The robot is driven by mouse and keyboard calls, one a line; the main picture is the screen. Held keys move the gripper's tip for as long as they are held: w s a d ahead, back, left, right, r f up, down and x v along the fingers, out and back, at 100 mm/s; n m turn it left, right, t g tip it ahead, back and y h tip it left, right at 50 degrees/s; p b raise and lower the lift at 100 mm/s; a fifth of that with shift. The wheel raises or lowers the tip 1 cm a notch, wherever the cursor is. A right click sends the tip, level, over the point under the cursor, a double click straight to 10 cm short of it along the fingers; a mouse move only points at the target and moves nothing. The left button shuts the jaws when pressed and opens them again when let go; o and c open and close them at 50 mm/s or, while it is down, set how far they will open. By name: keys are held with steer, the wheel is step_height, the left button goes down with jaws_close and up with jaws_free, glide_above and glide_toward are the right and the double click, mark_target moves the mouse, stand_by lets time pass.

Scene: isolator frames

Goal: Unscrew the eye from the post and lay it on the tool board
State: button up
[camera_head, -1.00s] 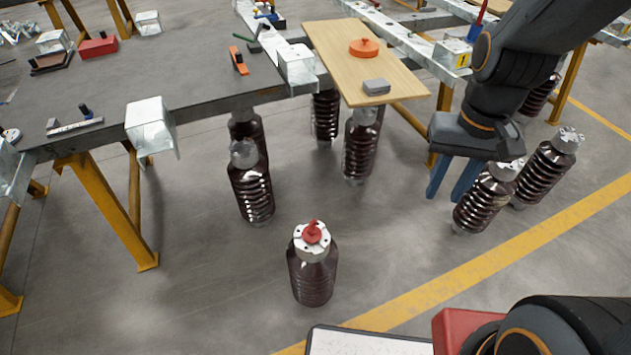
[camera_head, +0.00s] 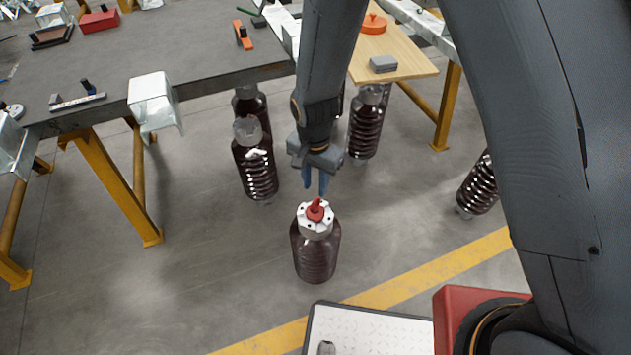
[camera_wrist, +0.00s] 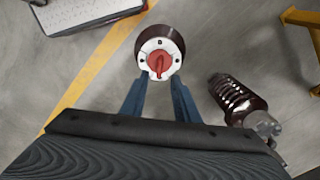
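The red eye (camera_head: 316,209) sits on the white-metal top of a dark brown post (camera_head: 315,255) that stands upright on the floor. In the wrist view the eye (camera_wrist: 159,63) shows as a red disc with a raised bar, on the post's pale round cap. My gripper (camera_head: 316,190) points down just above the eye. In the wrist view its blue fingers (camera_wrist: 159,92) are apart with nothing between them, and the eye lies just beyond their tips. A white perforated board (camera_head: 365,335), perhaps the tool board, lies at the bottom; part of it shows in the wrist view (camera_wrist: 85,8).
A grey table (camera_head: 180,50) and a wooden board (camera_head: 415,65) with an orange disc (camera_head: 374,23) are behind.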

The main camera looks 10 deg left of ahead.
mark_target(315, 200)
step_height(315, 200, down, 10)
steer(key=b, duration=0.7)
steer(key=shift+f, duration=0.1)
jaws_close()
stand_by(1.5)
